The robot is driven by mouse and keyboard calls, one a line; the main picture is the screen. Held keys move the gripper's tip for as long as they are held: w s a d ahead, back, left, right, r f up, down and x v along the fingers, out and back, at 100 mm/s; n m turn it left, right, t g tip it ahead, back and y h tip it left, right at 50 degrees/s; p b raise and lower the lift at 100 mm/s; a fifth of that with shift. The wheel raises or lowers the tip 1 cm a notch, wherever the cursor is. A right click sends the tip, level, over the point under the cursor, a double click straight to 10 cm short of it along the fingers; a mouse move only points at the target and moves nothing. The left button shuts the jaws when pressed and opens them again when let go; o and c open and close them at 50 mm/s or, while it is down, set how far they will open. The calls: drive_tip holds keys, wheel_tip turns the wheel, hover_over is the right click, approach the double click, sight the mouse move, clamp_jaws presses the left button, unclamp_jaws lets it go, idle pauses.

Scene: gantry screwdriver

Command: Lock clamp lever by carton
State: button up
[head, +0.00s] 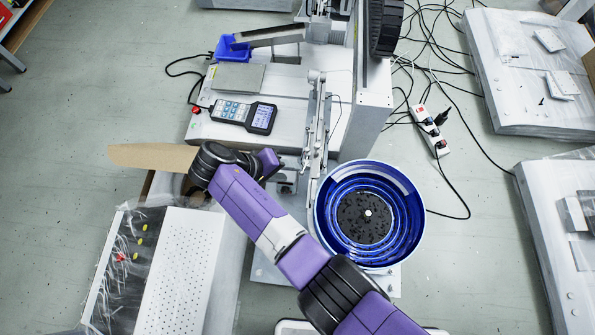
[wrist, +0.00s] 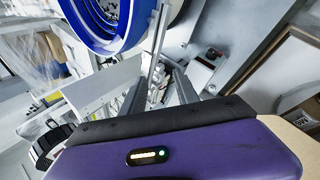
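A small grey metal fitting with a dark part (head: 287,183) sits just below my arm's end. In the wrist view a small block with black and red parts (wrist: 212,54) lies beyond the right finger. I cannot tell whether either is the clamp lever. The carton (head: 152,156) shows a brown flap left of my arm; a brown-edged box (wrist: 298,36) shows at right in the wrist view.
A blue bowl feeder (head: 405,178) stands close right of my arm. A handheld controller (head: 245,114) and a blue bin (head: 232,48) lie on the machine. A perforated white panel (head: 183,270) is at lower left. Cables and a power strip (head: 430,130) lie on the floor.

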sight(304, 167)
drive_tip(key=b+x, duration=0.2)
drive_tip(key=x, duration=0.3)
drive_tip(key=shift+w+d+f, duration=0.15)
drive_tip(key=shift+f, duration=0.15)
drive_tip(key=shift+c, duration=0.5)
clamp_jaws()
